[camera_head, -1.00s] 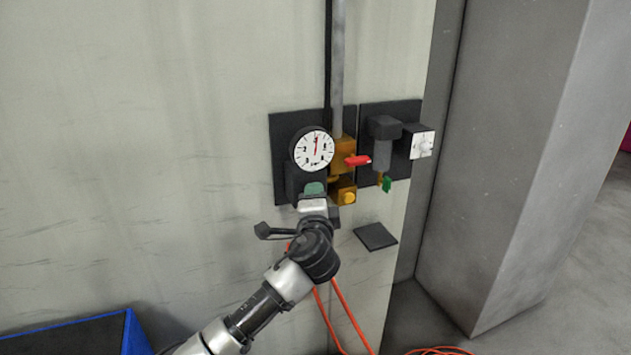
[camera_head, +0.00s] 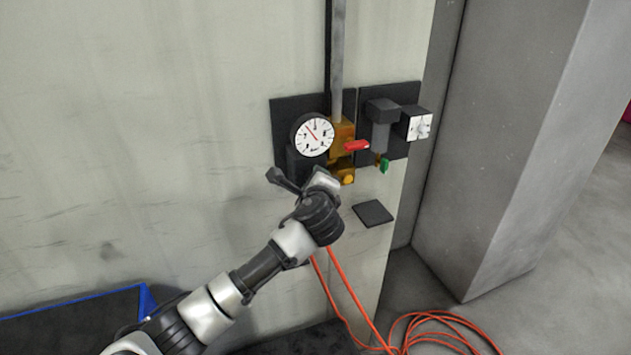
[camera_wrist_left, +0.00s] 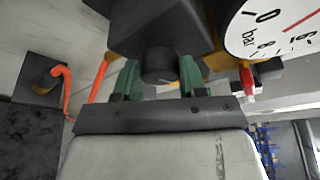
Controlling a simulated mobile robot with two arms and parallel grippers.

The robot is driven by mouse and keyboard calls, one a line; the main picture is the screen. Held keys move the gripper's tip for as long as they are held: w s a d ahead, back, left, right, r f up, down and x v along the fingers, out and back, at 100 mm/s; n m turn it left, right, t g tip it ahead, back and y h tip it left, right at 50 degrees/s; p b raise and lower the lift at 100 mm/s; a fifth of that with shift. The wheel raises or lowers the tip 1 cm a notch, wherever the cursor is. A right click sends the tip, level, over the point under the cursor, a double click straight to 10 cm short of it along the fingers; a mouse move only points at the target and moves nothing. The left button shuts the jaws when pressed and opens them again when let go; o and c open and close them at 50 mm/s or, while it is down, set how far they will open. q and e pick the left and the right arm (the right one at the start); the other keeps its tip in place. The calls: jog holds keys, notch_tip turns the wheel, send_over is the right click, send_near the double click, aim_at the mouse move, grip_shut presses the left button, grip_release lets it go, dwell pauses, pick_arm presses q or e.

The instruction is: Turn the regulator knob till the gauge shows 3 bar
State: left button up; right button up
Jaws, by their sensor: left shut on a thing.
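The round white gauge (camera_head: 312,135) is on a dark wall plate. Its red needle points to the upper left in the head view; I cannot read the exact value. In the left wrist view part of the gauge face (camera_wrist_left: 276,28) shows at the upper right, marked "bar". The dark regulator knob (camera_wrist_left: 160,65) sits under a dark body. My left gripper (camera_wrist_left: 159,78) has its green fingers on either side of the knob and is shut on it. In the head view my left wrist hides the knob. My right gripper is not in view.
Right of the gauge are a brass block with a red lever (camera_head: 356,146), a dark filter unit with a green tap (camera_head: 384,166) and a white dial box (camera_head: 419,124). A dark pad (camera_head: 373,213) is below. An orange hose (camera_head: 440,325) lies coiled on the floor.

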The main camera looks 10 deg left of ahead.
pick_arm(q)
jog(key=shift+f, duration=0.15)
dwell(0.3)
jog(key=o, duration=0.9)
jog(key=shift+d, duration=0.1)
jog(key=shift+o, duration=0.2)
jog(key=b+v, duration=0.3)
jog(key=v, duration=0.8)
jog(key=shift+b, duration=0.4)
jog(key=shift+f, duration=0.1)
